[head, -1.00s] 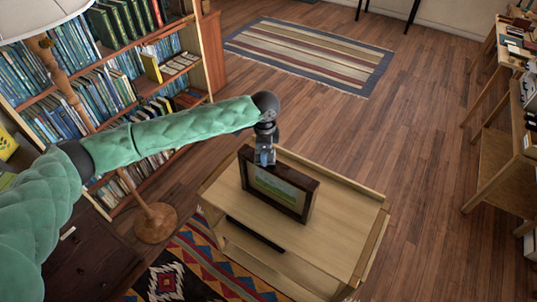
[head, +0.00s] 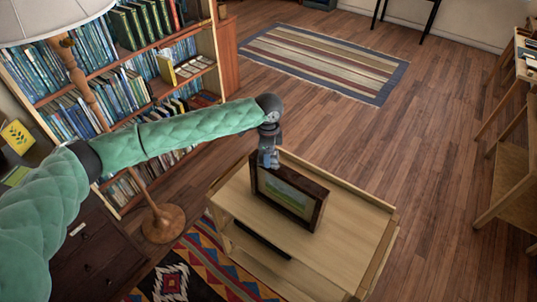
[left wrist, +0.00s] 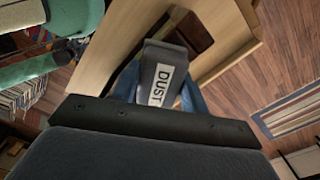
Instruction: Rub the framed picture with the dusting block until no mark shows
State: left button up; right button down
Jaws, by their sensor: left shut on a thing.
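The framed picture (head: 287,194) stands upright on the top of a light wood cart (head: 343,245) in the head view. It has a dark brown frame around a green landscape. My left gripper (head: 268,159) is at the upper left part of the frame. In the left wrist view my left gripper (left wrist: 158,95) is shut on the grey dusting block (left wrist: 165,78), which bears a white label reading "DUST". The dark frame (left wrist: 193,33) shows just beyond the block. I cannot tell whether the block touches the picture, nor whether marks show on it. My right gripper is out of view.
A lamp with a round wooden base (head: 162,223) and a full bookcase (head: 125,75) stand left of the cart. A dark chest of drawers (head: 95,255) is at the lower left. A striped rug (head: 325,62) lies behind. The cart's top right of the picture is bare.

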pick_arm(q)
jog(key=shift+r, duration=2.9)
jog(key=shift+r, duration=1.5)
